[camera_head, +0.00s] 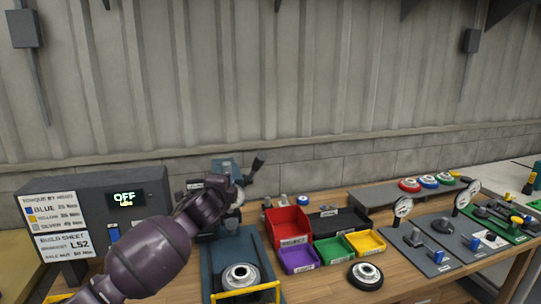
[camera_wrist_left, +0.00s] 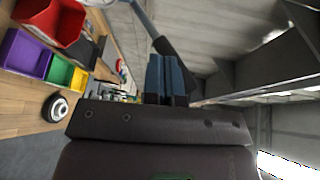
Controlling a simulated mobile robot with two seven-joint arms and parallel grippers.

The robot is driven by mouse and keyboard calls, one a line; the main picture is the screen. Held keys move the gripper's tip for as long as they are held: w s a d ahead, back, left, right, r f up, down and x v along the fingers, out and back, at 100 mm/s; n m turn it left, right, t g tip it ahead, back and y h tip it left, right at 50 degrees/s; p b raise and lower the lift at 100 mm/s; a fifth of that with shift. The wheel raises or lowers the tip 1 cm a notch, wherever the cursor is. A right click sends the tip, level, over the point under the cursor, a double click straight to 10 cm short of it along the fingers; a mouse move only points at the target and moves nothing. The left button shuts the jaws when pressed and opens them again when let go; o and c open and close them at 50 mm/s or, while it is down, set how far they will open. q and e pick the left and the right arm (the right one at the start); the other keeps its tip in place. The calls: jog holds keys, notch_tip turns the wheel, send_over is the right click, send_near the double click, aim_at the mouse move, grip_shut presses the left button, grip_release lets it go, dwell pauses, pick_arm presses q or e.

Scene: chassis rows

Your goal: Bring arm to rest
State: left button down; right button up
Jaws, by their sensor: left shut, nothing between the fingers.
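My left arm (camera_head: 150,258) comes in from the lower left of the head view and reaches up over the bench. Its hand end overlaps a blue bench device with a dark-tipped lever (camera_head: 257,165), so its fingertips are hard to make out there. In the left wrist view, my left gripper (camera_wrist_left: 168,78) has its blue-grey fingers together, with nothing held between them. My right gripper is in neither view.
Red (camera_head: 288,225), purple (camera_head: 299,259), green (camera_head: 334,248) and yellow (camera_head: 367,242) bins stand mid-bench. A round hub part (camera_head: 365,275) lies in front. A display box (camera_head: 115,200) reading OFF stands left. Gauge stations (camera_head: 427,243) are at right. A wall is behind.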

pick_arm(q)
jog(key=s+a+f+n+g+y, duration=0.1)
jog(key=s+a+f+n, duration=0.4)
jog(key=s+f, duration=0.7)
jog(key=s+a+f+n+g+y+b, duration=0.1)
jog(key=s+a+f+n, duration=0.4)
jog(key=s+f, duration=0.8)
jog(key=s+a+f+n+g+y+b, duration=0.1)
jog(key=s+a+f+n+g, duration=0.2)
jog(key=s+f+n, duration=0.6)
jog(key=s+a+f, duration=0.1)
jog(key=s, duration=0.4)
jog(key=s+a+f, duration=0.1)
jog(key=s+f, duration=0.1)
jog(key=s, duration=0.4)
jog(key=shift+s+a+f+n, duration=0.15)
jog(key=shift+s+a+n, duration=0.1)
jog(key=shift+s+n, duration=0.05)
